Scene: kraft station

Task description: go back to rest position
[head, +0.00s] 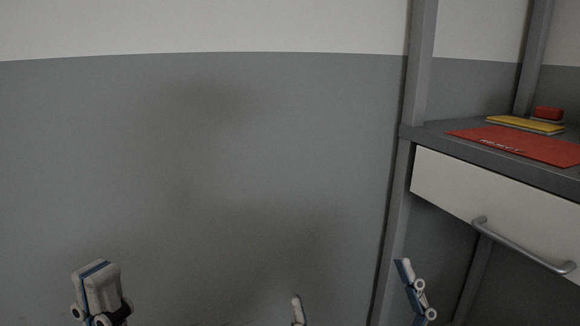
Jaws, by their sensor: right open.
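My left gripper (97,270) shows at the bottom left, pointing up, with white and blue finger parts. Its fingers overlap in this view, so I cannot tell whether they are apart. My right gripper (349,280) is at the bottom, right of the middle. Its two fingers stand wide apart with nothing between them. Both grippers appear in front of the grey wall, low in the view, and most of both arms is below the frame.
A workbench with a grey top (440,131) and a white drawer (450,182) with a metal handle (520,247) stands on the right. On it are a red mat (520,145), a yellow flat item (525,124) and a red block (548,114). A grey post (418,60) rises beside it.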

